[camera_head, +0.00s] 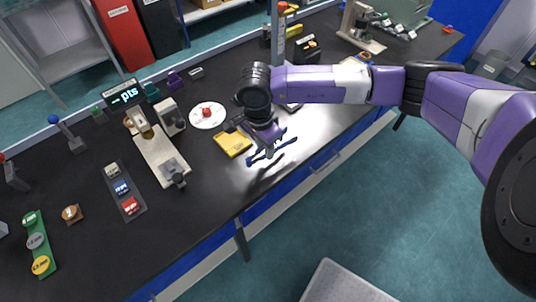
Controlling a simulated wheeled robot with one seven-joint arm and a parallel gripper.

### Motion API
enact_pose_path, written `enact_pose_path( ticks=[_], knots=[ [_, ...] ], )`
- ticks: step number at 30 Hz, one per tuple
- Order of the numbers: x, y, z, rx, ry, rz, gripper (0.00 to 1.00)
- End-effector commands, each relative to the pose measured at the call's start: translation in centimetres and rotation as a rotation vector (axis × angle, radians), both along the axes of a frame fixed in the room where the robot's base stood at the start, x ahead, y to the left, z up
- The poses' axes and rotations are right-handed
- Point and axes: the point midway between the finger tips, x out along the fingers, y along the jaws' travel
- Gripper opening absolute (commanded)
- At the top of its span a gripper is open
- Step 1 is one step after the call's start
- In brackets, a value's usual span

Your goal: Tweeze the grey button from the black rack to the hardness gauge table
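A dark rack (141,211) lies on the bench at left centre. It holds a pale greyish button (112,171) at its far end, a blue one (122,187) in the middle and a red one (131,206) at the near end. Right of it stands a beige gauge-like device (160,157), with a display reading "pts" (125,95) behind it; I take this for the hardness gauge. Its small table is not clear. My gripper (266,144) points down over the bench, right of the gauge, at a blue tweezer-like tool (272,150). I cannot tell whether its fingers are open or grip the tool.
A yellow tray (233,143) lies just left of my gripper. A white plate (208,116) with a red piece is behind it. A green rack (38,250) with labelled discs is at lower left. Bare bench lies between the dark rack and the front edge.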

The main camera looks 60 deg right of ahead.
Motion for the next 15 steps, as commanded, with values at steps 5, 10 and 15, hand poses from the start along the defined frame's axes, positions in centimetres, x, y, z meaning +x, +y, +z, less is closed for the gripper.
enact_pose_path(
  ticks=[5,10,15],
  knots=[
    [0.0,-0.1,2.9,-0.002,-0.001,0.001,0.24],
    [0.1,-0.1,4.8,-0.003,-0.002,0.001,0.24],
    [0.0,0.0,6.4,-0.001,0.000,0.002,0.24]
  ],
)
